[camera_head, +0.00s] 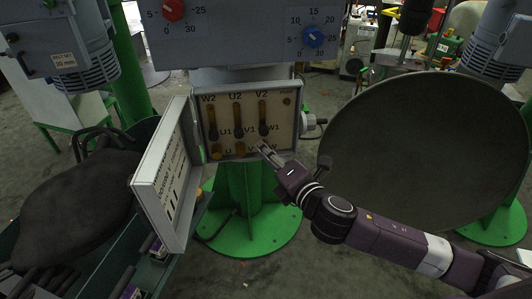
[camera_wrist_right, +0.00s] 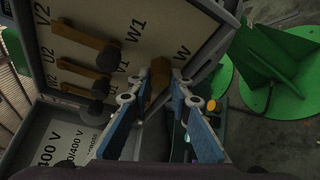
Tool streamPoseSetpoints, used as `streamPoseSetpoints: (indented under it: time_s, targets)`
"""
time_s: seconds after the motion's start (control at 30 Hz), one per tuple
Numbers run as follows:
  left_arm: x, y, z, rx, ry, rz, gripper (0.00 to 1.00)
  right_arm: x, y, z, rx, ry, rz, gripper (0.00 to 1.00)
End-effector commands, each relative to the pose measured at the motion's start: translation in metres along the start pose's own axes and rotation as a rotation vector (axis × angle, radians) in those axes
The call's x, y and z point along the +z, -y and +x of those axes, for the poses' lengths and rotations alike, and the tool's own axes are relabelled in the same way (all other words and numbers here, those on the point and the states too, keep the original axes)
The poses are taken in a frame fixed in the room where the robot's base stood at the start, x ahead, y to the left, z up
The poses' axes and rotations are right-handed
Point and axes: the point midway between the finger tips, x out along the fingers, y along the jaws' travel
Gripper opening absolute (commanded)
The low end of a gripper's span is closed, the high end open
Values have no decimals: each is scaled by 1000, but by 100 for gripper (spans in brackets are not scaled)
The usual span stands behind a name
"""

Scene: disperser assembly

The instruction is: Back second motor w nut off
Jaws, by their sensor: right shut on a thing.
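The open motor terminal box (camera_head: 246,122) stands in the middle of the head view, with its white lid (camera_head: 163,175) swung out to the left. Its panel carries brass bars and terminals labelled W2, U2, V2, U1, V1, W1, U, V and W. My right gripper (camera_head: 264,147) reaches in from the right to the lower right terminal. In the right wrist view its fingers (camera_wrist_right: 160,82) are shut on the brass nut (camera_wrist_right: 160,70) beside the W label. Whether the nut still touches the panel cannot be told. My left gripper does not show.
A large dark grey disc (camera_head: 425,150) fills the right side. A green bin (camera_head: 105,230) with a dark sack (camera_head: 75,205) stands at the lower left. A green stand base (camera_head: 250,225) is below the box. The brass bars (camera_wrist_right: 85,75) lie close to the right fingers.

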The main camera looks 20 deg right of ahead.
Motion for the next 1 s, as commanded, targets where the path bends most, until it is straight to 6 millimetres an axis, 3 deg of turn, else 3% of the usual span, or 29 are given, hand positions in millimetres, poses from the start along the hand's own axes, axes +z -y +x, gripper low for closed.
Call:
streamPoseSetpoints:
  time_s: [0.03,0.07,0.2,0.57,1.0]
  targets:
    - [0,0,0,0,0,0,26,-1,2,0,-4,-2,2,0]
    - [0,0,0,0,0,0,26,-1,2,0,-4,-2,2,22]
    - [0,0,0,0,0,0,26,-1,1,0,-2,-2,2,36]
    - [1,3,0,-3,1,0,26,0,1,-5,-1,-1,1,36]
    - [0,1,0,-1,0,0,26,-1,3,-83,-6,-4,0,36]
